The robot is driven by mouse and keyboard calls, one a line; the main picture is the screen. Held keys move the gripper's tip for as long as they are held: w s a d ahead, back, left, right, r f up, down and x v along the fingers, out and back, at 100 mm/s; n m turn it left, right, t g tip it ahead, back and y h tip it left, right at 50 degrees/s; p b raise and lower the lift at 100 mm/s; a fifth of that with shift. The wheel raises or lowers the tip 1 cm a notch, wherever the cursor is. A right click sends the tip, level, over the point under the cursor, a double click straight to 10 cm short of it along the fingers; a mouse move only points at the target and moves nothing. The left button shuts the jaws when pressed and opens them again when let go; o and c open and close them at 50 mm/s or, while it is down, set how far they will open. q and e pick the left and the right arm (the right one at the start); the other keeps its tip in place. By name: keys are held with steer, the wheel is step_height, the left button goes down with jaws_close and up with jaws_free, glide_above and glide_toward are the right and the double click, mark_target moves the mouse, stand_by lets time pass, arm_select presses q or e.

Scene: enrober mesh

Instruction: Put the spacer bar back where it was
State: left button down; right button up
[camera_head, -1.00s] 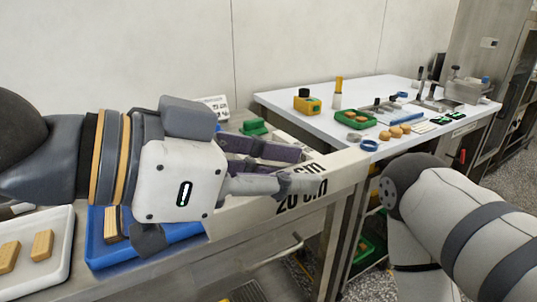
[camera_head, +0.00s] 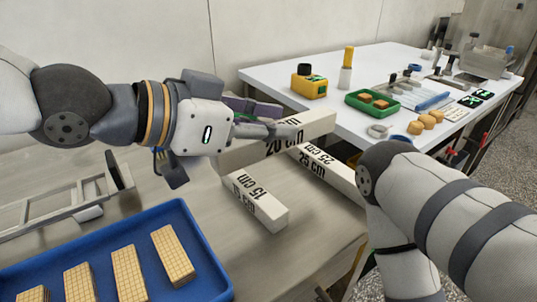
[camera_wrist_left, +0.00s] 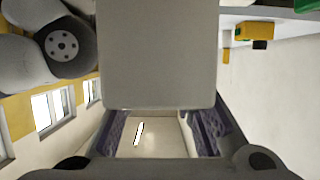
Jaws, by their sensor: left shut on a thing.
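The spacer bar (camera_head: 318,124) is a long pale block marked "20 cm". My left gripper (camera_head: 278,120) is shut on it, with purple pads on its fingers. In the left wrist view a pale surface (camera_wrist_left: 160,150) shows between the two pads. Two other pale bars lie on the grey table: one marked "25 cm" (camera_head: 340,178), just in front of the held bar, and one marked "15 cm" (camera_head: 258,202), nearer to me. The held bar overlaps the far end of the 25 cm bar in the picture; I cannot tell whether they touch. My right gripper is out of view.
A blue tray (camera_head: 215,278) with several wafer blocks is at the front left. A grey metal frame (camera_head: 65,208) stands behind it. A white table (camera_head: 300,78) at the back right carries a green tray (camera_head: 352,101), a yellow device (camera_head: 309,85) and small tools. Bare grey tabletop lies around the 15 cm bar.

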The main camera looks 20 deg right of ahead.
arm_select(q)
steer(key=w+f, duration=0.1)
steer(key=f, duration=0.1)
steer(key=w+f, duration=0.1)
steer(key=f, duration=0.1)
steer(key=w+d+f, duration=0.1)
steer(key=f, duration=0.1)
steer(key=shift+f+b, duration=0.15)
steer(key=shift+b, duration=0.15)
steer(key=shift+f, duration=0.1)
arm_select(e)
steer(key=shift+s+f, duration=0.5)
arm_select(q)
steer(key=shift+f, duration=0.1)
steer(key=shift+f, duration=0.15)
steer(key=c, duration=1.3)
jaws_free()
